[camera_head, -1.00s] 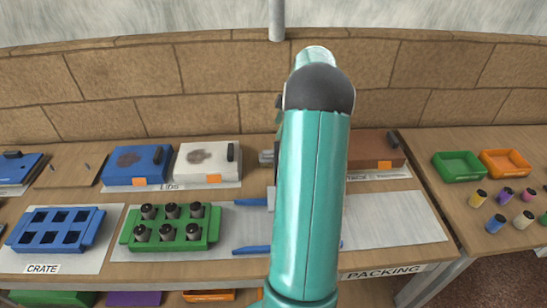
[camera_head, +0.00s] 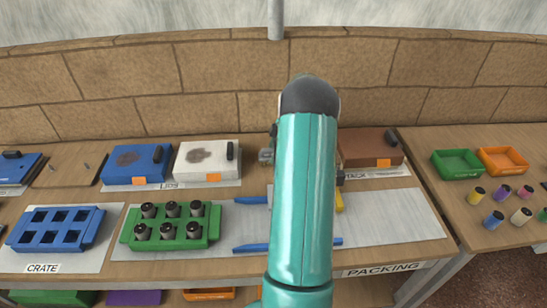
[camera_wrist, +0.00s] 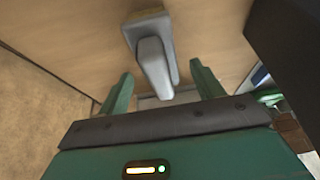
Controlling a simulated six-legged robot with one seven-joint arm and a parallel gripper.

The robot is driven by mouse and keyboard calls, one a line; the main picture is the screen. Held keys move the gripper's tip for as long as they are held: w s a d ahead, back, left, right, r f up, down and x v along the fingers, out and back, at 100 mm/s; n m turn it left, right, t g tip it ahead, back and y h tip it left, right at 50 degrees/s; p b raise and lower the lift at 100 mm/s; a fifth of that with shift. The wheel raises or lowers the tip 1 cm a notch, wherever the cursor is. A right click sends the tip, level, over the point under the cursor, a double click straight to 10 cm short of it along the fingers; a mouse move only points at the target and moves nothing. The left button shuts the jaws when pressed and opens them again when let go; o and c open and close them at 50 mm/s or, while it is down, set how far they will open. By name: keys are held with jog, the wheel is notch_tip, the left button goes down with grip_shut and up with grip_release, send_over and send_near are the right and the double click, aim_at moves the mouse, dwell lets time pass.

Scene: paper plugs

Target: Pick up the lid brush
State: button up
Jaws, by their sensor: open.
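In the wrist view, my gripper (camera_wrist: 161,73) is open, with its two green fingers apart. A grey, blocky upright piece on a yellowish base (camera_wrist: 152,52) stands on the wooden surface ahead, in line with the gap between the fingers. It may be the lid brush; I cannot tell for certain. In the head view, a yellow piece with a dark end (camera_head: 339,201) shows just right of my arm, on the pale mat. My arm hides the middle of the bench and my gripper there.
A blue lidded box (camera_head: 124,174) and a white one (camera_head: 205,172), both smudged, stand at the back left, a brown box (camera_head: 362,149) right of my arm. In front are a green tray (camera_head: 180,244) of dark-topped cylinders and a blue crate (camera_head: 85,236). The right mat (camera_head: 400,225) is clear.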

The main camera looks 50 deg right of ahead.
aim_at(272, 149)
jog(key=x, duration=0.2)
jog(key=shift+f, duration=0.35)
jog(key=shift+c, duration=0.5)
jog(key=c, duration=1)
jog(key=shift+r, duration=0.1)
notch_tip(272, 149, up, 10)
